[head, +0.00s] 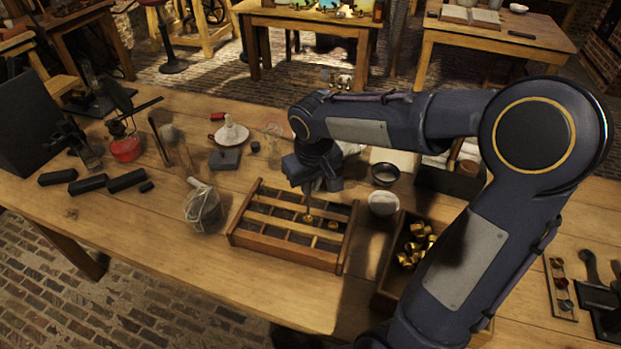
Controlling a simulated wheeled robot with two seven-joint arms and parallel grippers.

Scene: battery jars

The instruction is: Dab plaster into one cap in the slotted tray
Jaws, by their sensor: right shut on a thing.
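The slotted wooden tray (282,250) lies on the workbench in the middle of the head view, divided into compartments by pale slats. Small brass caps sit in it, one (333,226) toward the right side. My right gripper (313,184) is above the tray, pointing down, shut on a thin upright tool (309,203). The tool's lower end is at or just above a brass spot (308,218) in the tray; I cannot tell if they touch. A white bowl (383,204) stands right of the tray; its contents are unclear. My left gripper is not in view.
A wooden box (384,300) of brass pieces (416,243) stands right of the tray, partly behind my right arm. A dark bowl (385,175) stands behind the white one. The bench's front left is clear.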

